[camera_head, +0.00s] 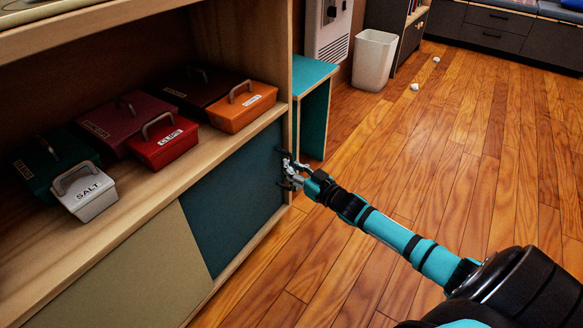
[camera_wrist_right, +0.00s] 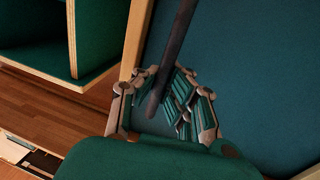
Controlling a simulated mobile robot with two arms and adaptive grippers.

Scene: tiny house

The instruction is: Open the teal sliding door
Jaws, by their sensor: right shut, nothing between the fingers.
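The teal sliding door (camera_head: 232,200) is a flat dark teal panel covering the right part of the lower cabinet, beside a beige panel (camera_head: 130,268). It fills much of the right wrist view (camera_wrist_right: 270,70). My right gripper (camera_head: 288,172) is at the door's right edge, by the cabinet's wooden end post. In the right wrist view my right gripper (camera_wrist_right: 172,108) is shut, with its fingers close to the panel. A dark bar (camera_wrist_right: 172,55) crosses in front of the fingers there; I cannot tell whether it belongs to the door. My left gripper is not in view.
The shelf (camera_head: 236,145) above the door holds several handled boxes, among them a white salt box (camera_head: 88,200) and an orange box (camera_head: 241,108). A small teal-topped table (camera_head: 308,75) stands just behind the cabinet. A white bin (camera_head: 374,60) is farther back. The wooden floor (camera_head: 440,190) on the right is mostly clear.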

